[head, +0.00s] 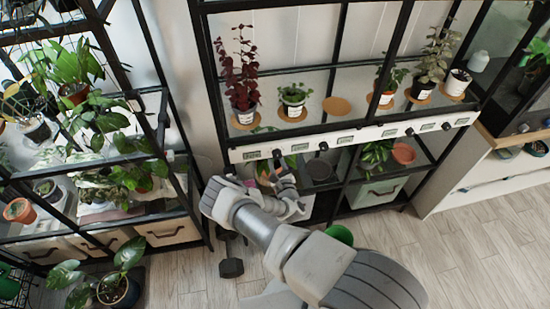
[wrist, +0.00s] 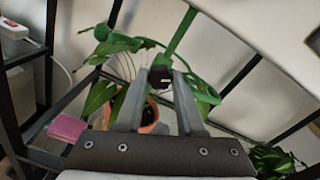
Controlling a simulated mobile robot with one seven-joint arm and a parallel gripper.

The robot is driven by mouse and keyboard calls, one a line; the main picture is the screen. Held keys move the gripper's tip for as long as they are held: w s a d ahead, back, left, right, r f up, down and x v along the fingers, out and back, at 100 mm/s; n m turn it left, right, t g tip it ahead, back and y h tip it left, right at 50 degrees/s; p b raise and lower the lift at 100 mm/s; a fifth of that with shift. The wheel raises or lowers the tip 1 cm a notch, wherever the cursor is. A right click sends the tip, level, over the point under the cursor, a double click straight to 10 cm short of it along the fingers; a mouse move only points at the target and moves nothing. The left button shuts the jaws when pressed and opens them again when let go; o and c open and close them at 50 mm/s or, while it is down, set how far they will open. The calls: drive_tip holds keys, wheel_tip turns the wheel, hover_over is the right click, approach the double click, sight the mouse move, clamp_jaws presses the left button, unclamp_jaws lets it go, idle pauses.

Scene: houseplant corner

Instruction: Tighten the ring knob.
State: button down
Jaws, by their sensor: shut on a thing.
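The white rail (head: 350,139) on the front of the middle rack carries several dark knobs and small labels. My gripper (head: 278,166) is up against the rail's left part, at a dark knob (head: 277,154). In the wrist view the two grey fingers of my gripper (wrist: 161,80) close in on a small dark piece (wrist: 160,74) with a pale mark. I take this piece to be the ring knob; its ring shape is not clear. My gripper is shut on it. The fingers hide part of the knob, and its turn angle cannot be told.
Potted plants, including a red-leaved plant (head: 239,72), stand on the shelf above the rail, with an empty round saucer (head: 337,106). A terracotta pot (wrist: 149,117) with leaves is behind the fingers. A plant rack stands left; a dark dumbbell-like object (head: 231,267) is below.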

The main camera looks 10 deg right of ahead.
drive_tip(key=shift+a+m, duration=0.1)
drive_tip(key=shift+m, duration=0.2)
drive_tip(key=c, duration=0.5)
unclamp_jaws()
drive_tip(key=shift+c, duration=0.2)
drive_tip(key=s+d, duration=0.1)
drive_tip(key=s, duration=1.6)
drive_tip(key=shift+s+r, duration=0.2)
drive_tip(key=shift+r, duration=0.05)
